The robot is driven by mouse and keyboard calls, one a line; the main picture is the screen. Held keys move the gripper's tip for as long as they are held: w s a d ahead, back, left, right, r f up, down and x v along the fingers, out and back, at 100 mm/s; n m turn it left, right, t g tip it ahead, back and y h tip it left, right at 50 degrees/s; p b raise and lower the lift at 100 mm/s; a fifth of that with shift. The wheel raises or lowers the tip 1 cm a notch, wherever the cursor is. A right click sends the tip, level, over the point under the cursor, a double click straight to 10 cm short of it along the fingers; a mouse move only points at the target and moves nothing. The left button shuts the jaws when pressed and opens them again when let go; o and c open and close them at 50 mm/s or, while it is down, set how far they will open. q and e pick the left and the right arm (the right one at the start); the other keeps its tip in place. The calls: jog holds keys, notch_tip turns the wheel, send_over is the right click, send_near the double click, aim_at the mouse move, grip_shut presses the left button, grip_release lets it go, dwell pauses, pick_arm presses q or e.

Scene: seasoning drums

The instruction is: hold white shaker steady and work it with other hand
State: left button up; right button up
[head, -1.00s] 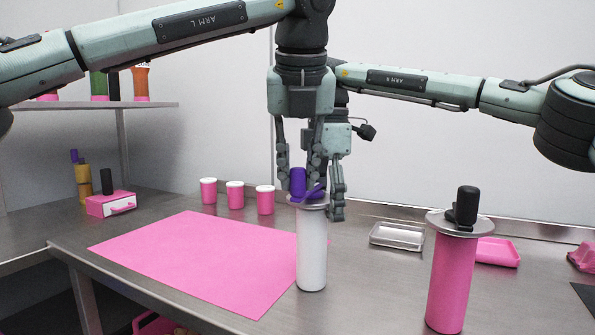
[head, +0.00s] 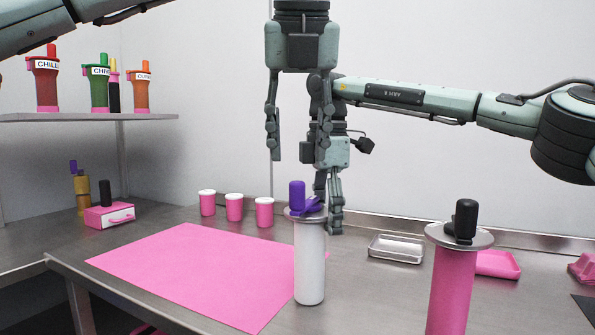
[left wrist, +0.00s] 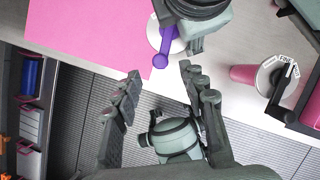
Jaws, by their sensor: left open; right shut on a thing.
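The white shaker (head: 310,265) stands upright on the metal table, at the right edge of the pink mat. Its round lid carries a purple crank with an upright knob (head: 297,197); the crank also shows in the left wrist view (left wrist: 163,48). My right gripper (head: 328,208) is behind the shaker's top and shut on it; its exact contact is partly hidden. My left gripper (head: 298,145) is open and empty, above the shaker and clear of the crank. In the left wrist view its spread fingers (left wrist: 161,82) have nothing between them.
A pink shaker (head: 455,285) with a black crank stands at the right. The pink mat (head: 190,270) is bare. Several white-lidded pink cups (head: 234,208) stand behind it. A metal tray (head: 397,248) lies at the back right. A shelf (head: 80,117) at left holds labelled drums.

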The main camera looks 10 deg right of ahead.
pick_arm(q)
jog(key=shift+v, duration=2.3)
jog(key=shift+f, duration=0.1)
jog(key=shift+c, duration=0.6)
jog(key=shift+f, duration=0.15)
jog(key=shift+c, duration=1.3)
jog(key=f+m+g+h, duration=0.1)
jog(key=f+g+h, duration=0.1)
jog(key=d+f+g+h, duration=0.1)
jog(key=f+g+h, duration=0.1)
jog(key=f, duration=0.1)
jog(key=shift+d+f+m+h, duration=0.1)
jog(key=shift+f+m+h, duration=0.1)
jog(key=shift+m+h, duration=0.2)
grip_shut()
jog(key=w+a+f+n+g+h, duration=0.1)
jog(key=w+a+f+h, duration=0.2)
jog(key=a+h, duration=0.45)
jog(key=w+a+f+n+g+h, duration=0.1)
jog(key=w+a+f+h, duration=0.3)
jog(key=a, duration=0.7)
jog(key=s+d+h, duration=0.1)
jog(key=s+d, duration=0.1)
jog(key=d, duration=1.1)
jog(key=shift+d+r, duration=0.15)
jog(key=shift+d, duration=0.15)
